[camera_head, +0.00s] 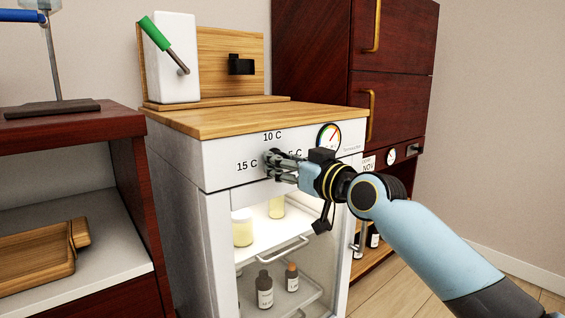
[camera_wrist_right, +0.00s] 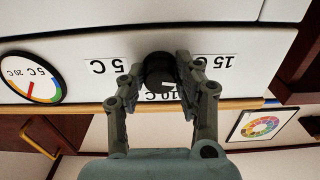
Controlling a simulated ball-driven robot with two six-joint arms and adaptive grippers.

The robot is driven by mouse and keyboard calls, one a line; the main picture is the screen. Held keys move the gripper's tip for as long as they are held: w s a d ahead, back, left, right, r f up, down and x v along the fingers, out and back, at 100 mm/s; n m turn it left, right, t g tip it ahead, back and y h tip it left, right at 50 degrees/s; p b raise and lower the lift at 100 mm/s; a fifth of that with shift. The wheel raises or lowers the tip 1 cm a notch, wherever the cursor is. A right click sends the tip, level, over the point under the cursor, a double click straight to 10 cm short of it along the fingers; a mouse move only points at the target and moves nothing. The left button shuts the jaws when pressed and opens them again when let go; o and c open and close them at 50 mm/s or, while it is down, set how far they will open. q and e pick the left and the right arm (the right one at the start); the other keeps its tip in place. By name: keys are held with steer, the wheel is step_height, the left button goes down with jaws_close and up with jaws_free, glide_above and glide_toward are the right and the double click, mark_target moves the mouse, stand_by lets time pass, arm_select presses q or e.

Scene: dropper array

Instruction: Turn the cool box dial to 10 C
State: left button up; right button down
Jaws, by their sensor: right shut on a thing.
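The cool box (camera_head: 190,225) is a white cabinet with a glass front and a wooden top. Its dark dial (camera_head: 271,158) sits on the upper front panel between the printed labels 15 C, 10 C and 5 C. My right gripper (camera_head: 278,165) is at the dial, its fingers closed around it. In the right wrist view the picture is upside down: the dial (camera_wrist_right: 160,70) lies between the fingertips of the right gripper (camera_wrist_right: 163,65). A small white mark on the knob faces the partly hidden 10 C label (camera_wrist_right: 165,97). My left gripper is not in view.
A round coloured gauge (camera_head: 329,136) is on the panel right of the dial. Jars and bottles (camera_head: 265,290) stand behind the glass. A white box with a green-handled lever (camera_head: 175,60) stands on top. Dark wooden cabinets (camera_head: 395,40) flank the cool box.

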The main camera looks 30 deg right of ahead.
arm_select(q)
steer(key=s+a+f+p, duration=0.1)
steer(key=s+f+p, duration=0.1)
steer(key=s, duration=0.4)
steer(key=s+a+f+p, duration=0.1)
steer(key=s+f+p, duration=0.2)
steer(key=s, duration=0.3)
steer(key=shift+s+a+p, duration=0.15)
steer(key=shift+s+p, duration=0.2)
steer(key=shift+p, duration=0.5)
arm_select(e)
steer(key=shift+a+r+m, duration=0.1)
steer(key=shift+m, duration=7.7)
steer(key=c, duration=0.9)
jaws_free()
steer(key=shift+c, duration=0.2)
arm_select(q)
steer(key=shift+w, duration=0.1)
